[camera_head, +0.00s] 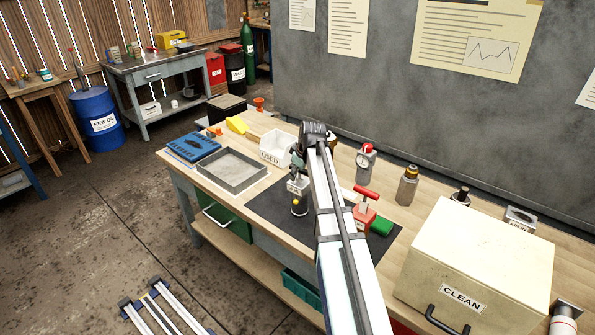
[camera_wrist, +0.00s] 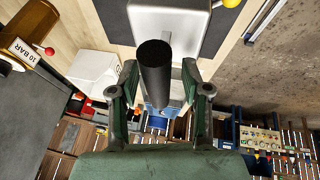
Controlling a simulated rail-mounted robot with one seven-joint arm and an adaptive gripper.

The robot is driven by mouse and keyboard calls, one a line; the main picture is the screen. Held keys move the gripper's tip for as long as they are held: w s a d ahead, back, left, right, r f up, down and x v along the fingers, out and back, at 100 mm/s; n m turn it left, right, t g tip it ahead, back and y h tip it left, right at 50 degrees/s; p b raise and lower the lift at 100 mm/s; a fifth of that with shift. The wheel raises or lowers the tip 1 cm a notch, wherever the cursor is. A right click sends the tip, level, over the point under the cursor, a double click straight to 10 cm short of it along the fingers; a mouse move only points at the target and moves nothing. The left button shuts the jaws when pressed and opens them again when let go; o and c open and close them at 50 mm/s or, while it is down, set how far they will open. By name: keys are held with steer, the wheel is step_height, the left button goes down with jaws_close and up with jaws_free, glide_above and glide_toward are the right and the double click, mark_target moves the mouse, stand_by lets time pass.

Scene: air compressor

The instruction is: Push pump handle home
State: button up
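In the wrist view, a black cylindrical handle (camera_wrist: 155,75) stands between the two fingers of my gripper (camera_wrist: 159,85). Gaps show on both sides of it, so the fingers look open and not clamped on it. A pale grey pump body (camera_wrist: 168,20) lies beyond it on a dark mat, with a yellow ball (camera_wrist: 230,2) beside it. In the head view, a grey block (camera_head: 298,187) with a black cylinder (camera_head: 299,207) and a yellow knob sits at the mat, close below my gripper (camera_head: 297,172). My arm partly covers this area, and contact there cannot be told.
The black mat (camera_head: 268,207) has bare room left of the grey block.

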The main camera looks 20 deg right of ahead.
steer(key=shift+r, duration=0.1)
steer(key=v, duration=1.1)
steer(key=shift+s+r, duration=0.2)
steer(key=shift+r, duration=0.15)
steer(key=shift+f, duration=0.1)
steer(key=s+a+f+m+g, duration=0.1)
steer(key=s+a+f+m, duration=0.1)
steer(key=s+a+f, duration=0.65)
steer(key=s+a+f+m+g, duration=0.1)
steer(key=s+a+f+g, duration=0.2)
steer(key=f, duration=1)
steer(key=s+a+f+m, duration=0.2)
steer(key=s+a+f, duration=0.4)
steer(key=a+f, duration=0.3)
steer(key=s+f+g, duration=0.2)
steer(key=s+f, duration=0.6)
steer(key=s, duration=0.4)
steer(key=s+a+f+g, duration=0.1)
steer(key=s+f+g, duration=0.2)
steer(key=s+f, duration=0.5)
steer(key=s+a+f+m+g, duration=0.1)
steer(key=s+f, duration=0.7)
steer(key=s, duration=0.8)
steer(key=shift+f+g, duration=0.35)
steer(key=shift+g, duration=0.55)
